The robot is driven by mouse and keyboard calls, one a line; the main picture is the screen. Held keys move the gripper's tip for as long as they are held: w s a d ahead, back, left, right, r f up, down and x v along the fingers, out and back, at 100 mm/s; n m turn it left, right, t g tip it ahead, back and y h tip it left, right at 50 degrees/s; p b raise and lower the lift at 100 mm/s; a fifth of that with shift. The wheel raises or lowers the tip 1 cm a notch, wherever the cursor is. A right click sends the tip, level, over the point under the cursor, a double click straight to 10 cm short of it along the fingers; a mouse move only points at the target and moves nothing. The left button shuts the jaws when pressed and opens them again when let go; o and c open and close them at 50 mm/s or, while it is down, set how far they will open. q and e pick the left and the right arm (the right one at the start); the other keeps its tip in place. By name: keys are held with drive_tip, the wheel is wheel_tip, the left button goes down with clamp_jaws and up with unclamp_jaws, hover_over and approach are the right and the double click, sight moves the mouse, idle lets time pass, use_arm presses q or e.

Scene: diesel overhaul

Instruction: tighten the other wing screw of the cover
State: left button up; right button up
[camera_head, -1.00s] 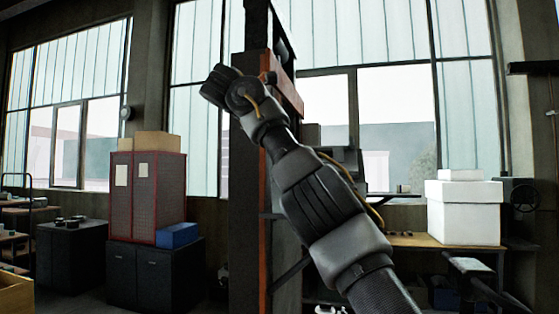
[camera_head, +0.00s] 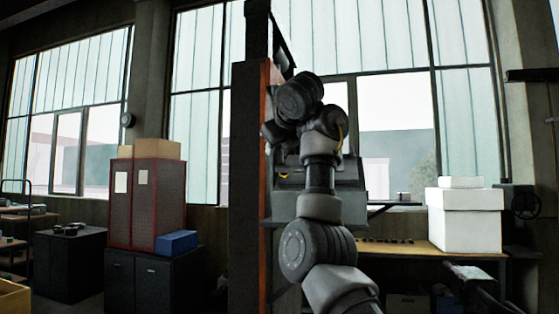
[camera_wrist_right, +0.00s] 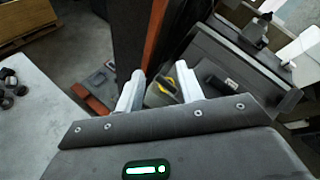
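My right gripper (camera_wrist_right: 160,70) is open in the right wrist view, its two pale fingers apart with nothing held between them. Beyond the fingers is a small grey-green object with a yellow mark (camera_wrist_right: 167,86); I cannot tell what it is. In the head view my right arm rises in the middle and folds over near the post, and its fingers cannot be made out. A grey box-like unit (camera_head: 350,205) stands behind the arm; it may be the dark unit (camera_wrist_right: 238,68) at the right of the wrist view. I cannot make out the cover or its wing screws. My left gripper is not in view.
A dark post with an orange-red edge (camera_head: 247,190) stands close left of my right arm. A bench (camera_head: 410,246) with white boxes (camera_head: 464,220) is at right. A red cabinet (camera_head: 146,205) stands at left. A pale grey surface (camera_wrist_right: 40,125) lies left in the wrist view.

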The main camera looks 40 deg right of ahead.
sight(282, 167)
use_arm(q)
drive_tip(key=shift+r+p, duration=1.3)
drive_tip(key=shift+p, duration=0.5)
use_arm(e)
drive_tip(key=shift+w+d+f+n+g+y, duration=0.25)
drive_tip(key=shift+n+y, duration=0.55)
drive_tip(key=shift+n, duration=0.65)
drive_tip(key=shift+w+d+f+n+g+y, duration=0.1)
drive_tip(key=shift+d+f+n+g+y, duration=0.2)
drive_tip(key=shift+n+y, duration=0.8)
drive_tip(key=shift+w+d+f+n+g+y, duration=0.1)
drive_tip(key=shift+f+n+g+y, duration=0.25)
drive_tip(key=shift+n, duration=1.4)
drive_tip(key=shift+s, duration=0.15)
drive_tip(key=shift+f, duration=0.1)
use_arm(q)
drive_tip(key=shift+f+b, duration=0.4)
use_arm(e)
drive_tip(key=shift+w+d+f, duration=0.4)
drive_tip(key=shift+d+f, duration=0.1)
drive_tip(key=shift+f, duration=0.25)
drive_tip(key=shift+w+d+f, duration=0.35)
drive_tip(key=shift+d+f, duration=0.1)
drive_tip(key=shift+f, duration=0.3)
